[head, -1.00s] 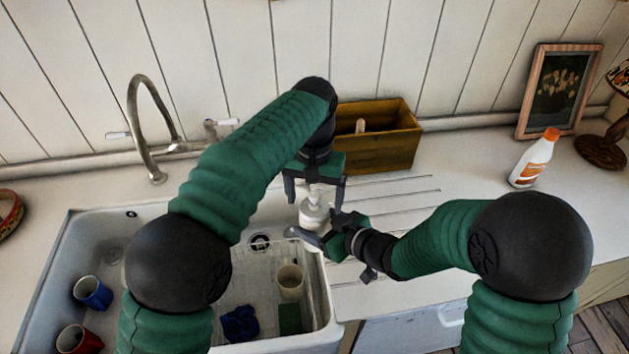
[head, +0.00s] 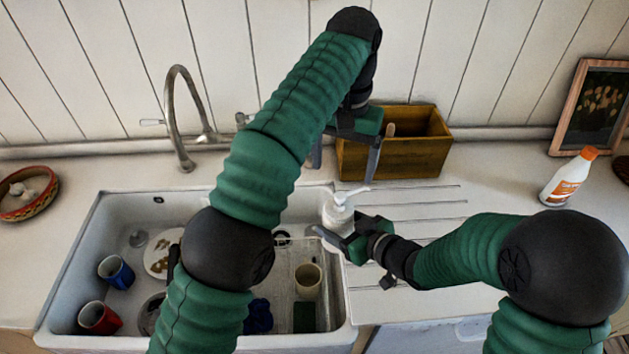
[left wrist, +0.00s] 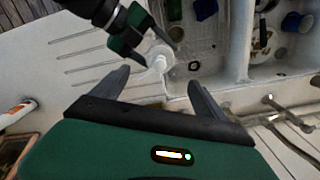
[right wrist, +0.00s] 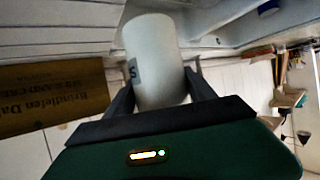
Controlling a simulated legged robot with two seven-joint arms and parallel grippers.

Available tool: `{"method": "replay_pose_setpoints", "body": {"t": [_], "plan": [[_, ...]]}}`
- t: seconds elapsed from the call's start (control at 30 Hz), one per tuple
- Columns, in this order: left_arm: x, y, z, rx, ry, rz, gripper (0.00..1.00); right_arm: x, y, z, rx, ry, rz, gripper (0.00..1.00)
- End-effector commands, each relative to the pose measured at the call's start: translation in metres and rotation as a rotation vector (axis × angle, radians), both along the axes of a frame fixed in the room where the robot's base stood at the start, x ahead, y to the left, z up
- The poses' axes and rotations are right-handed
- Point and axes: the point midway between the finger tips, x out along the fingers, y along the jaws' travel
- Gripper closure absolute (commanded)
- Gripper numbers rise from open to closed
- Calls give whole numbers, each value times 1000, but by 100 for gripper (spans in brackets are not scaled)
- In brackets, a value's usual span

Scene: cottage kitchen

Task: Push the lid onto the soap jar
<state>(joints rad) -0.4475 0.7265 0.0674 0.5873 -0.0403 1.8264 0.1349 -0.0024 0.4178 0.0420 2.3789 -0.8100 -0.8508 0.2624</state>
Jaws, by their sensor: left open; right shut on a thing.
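The soap jar (head: 336,213) is white and upright at the right edge of the sink. Its white pump lid (head: 352,193) stands on top with the spout out to the right; I cannot tell how tightly it sits. My right gripper (head: 332,226) is shut on the jar's body, which fills the space between the fingers in the right wrist view (right wrist: 155,62). My left gripper (head: 343,172) is open and empty, above and behind the lid. In the left wrist view the lid (left wrist: 159,64) shows beyond the open fingers, apart from them.
A wooden box (head: 395,160) stands behind the jar near the wall. The sink (head: 80,250) at left holds mugs, a plate and a cloth. A white bottle with an orange cap (head: 568,178) stands at right. The ribbed drainboard (head: 430,205) is clear.

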Motion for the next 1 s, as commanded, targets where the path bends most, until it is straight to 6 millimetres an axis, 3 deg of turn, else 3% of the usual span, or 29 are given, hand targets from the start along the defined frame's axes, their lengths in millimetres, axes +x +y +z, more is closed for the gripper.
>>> {"method": "replay_pose_setpoints", "body": {"t": [0.17,0.27,0.4,0.53,0.77,1.0], "plan": [[4,4,-2,-2,-10,1,17,1,0,1,1,-3,0,100],[17,16,-12,-7,-48,1,17,1,0,1,1,-3,0,100],[38,52,-40,-14,-125,12,17,1,0,1,1,-3,0,100],[33,91,-74,-19,-159,52,17,0,1,1,1,-3,0,100],[-18,158,-141,-26,-185,160,17,0,0,1,1,-3,0,100],[-110,216,-207,-34,-214,281,17,1,0,1,1,-3,0,100]]}}
